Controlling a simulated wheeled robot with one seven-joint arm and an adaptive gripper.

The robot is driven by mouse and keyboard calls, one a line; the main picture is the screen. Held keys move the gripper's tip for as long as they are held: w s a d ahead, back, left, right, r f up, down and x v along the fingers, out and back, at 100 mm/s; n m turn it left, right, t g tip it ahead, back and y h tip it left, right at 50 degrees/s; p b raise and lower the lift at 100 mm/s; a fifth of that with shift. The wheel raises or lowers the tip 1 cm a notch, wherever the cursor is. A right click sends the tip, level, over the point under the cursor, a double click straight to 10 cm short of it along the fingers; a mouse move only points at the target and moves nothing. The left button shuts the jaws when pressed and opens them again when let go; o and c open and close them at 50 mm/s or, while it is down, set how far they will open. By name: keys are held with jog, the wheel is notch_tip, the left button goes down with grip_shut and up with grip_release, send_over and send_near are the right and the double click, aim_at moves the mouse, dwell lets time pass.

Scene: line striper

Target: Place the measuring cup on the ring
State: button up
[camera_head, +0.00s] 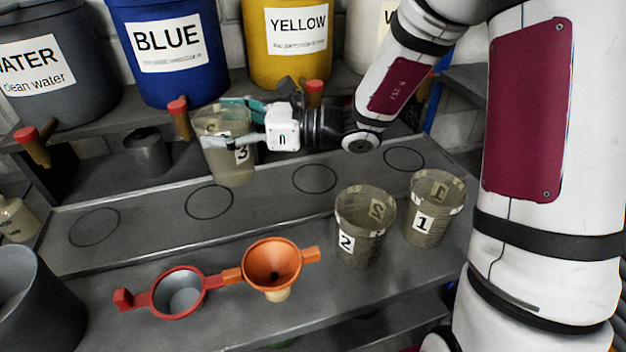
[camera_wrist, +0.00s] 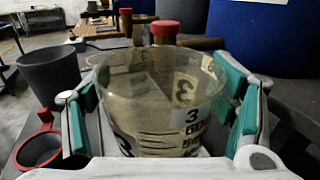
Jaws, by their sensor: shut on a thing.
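The measuring cup (camera_head: 228,165) is a clear, smoky cup marked 3, upright in my gripper (camera_head: 222,122). In the wrist view the same cup (camera_wrist: 160,95) sits between the two teal-padded fingers, which press on its sides. Several thin dark rings are drawn on the grey shelf. The second ring from the left (camera_head: 209,217) is just below and left of the cup in the head view. The far left ring (camera_head: 94,247), the third ring (camera_head: 314,193) and the far right ring (camera_head: 404,171) are bare. The cup's exact height above the shelf is hard to tell.
Cups marked 2 (camera_head: 362,240) and 1 (camera_head: 433,222) stand at the right. A red funnel (camera_head: 160,296) and an orange funnel (camera_head: 272,262) are on the front shelf. Blue (camera_head: 170,85) and yellow (camera_head: 290,60) buckets stand behind, with red-capped taps (camera_head: 178,105) beneath.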

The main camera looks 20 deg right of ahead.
jog(key=w+f+b, duration=0.1)
jog(key=f+b, duration=0.1)
jog(key=w+f+b, duration=0.1)
jog(key=f+b, duration=0.1)
jog(key=f, duration=0.1)
jog(key=w+f+b, duration=0.1)
jog(key=f+b, duration=0.1)
jog(key=b, duration=0.1)
jog(key=shift+w+f, duration=0.25)
jog(key=d+f, duration=0.1)
jog(key=d, duration=1.7)
jog(key=shift+f+b, duration=0.25)
jog(key=shift+b, duration=0.2)
jog(key=shift+f, duration=0.15)
jog(key=o, duration=1.4)
jog(key=v, duration=1.2)
jog(key=shift+p, duration=0.4)
